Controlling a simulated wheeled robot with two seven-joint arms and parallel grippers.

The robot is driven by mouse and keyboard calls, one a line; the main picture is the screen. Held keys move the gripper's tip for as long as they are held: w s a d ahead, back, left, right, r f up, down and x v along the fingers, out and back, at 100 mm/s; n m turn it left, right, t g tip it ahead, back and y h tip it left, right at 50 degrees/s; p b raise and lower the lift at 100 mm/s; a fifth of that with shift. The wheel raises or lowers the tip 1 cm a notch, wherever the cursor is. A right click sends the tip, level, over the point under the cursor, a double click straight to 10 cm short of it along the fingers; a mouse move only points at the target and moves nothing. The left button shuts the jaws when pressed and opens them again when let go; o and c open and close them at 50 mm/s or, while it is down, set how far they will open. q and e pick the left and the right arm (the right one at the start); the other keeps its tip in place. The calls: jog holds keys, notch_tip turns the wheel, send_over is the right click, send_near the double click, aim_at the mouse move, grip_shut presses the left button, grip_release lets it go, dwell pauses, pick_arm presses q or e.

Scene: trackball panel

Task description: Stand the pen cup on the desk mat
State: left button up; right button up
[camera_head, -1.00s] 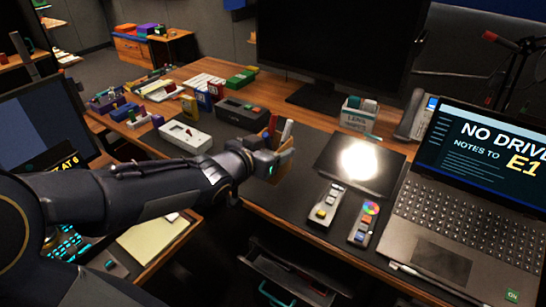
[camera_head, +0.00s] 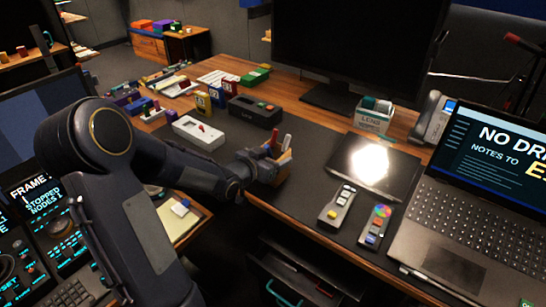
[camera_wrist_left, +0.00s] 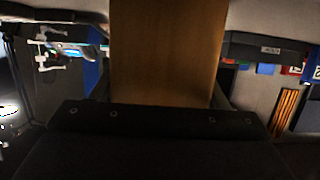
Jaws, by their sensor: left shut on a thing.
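The pen cup (camera_head: 283,170) is a tan wooden-looking cup with a red and a white pen sticking out of its top. My left gripper (camera_head: 262,168) is shut on it near the front edge of the desk mat. In the left wrist view the cup (camera_wrist_left: 168,52) fills the middle as a brown wall between the fingers. The desk mat (camera_head: 316,172) is a dark sheet along the desk's front. The cup's base is partly hidden by the gripper, so I cannot tell whether it touches the mat. My right gripper is not in view.
On the mat are a white box with a red lever (camera_head: 198,132), a shiny dark tablet (camera_head: 345,158), a slider remote (camera_head: 337,206) and a trackball panel (camera_head: 376,226). A laptop (camera_head: 455,215) stands at right. An open drawer (camera_head: 300,272) lies below. Mat between cup and tablet is clear.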

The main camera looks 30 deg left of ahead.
pick_arm(q)
jog(key=shift+f, duration=0.15)
jog(key=o, duration=1.1)
jog(key=shift+c, duration=0.2)
jog(key=shift+s+r, duration=0.1)
jog(key=shift+r, duration=0.2)
jog(key=s+r+n+g+y+p, duration=0.25)
jog(key=s+r, duration=0.25)
jog(key=s, duration=0.9)
jog(key=s+d+g+h, duration=0.5)
jog(key=s+d+g, duration=0.1)
jog(key=s+d, duration=0.8)
jog(key=shift+s+d+f+b, duration=0.25)
jog(key=shift+s+f+b, duration=0.15)
jog(key=shift+s, duration=0.2)
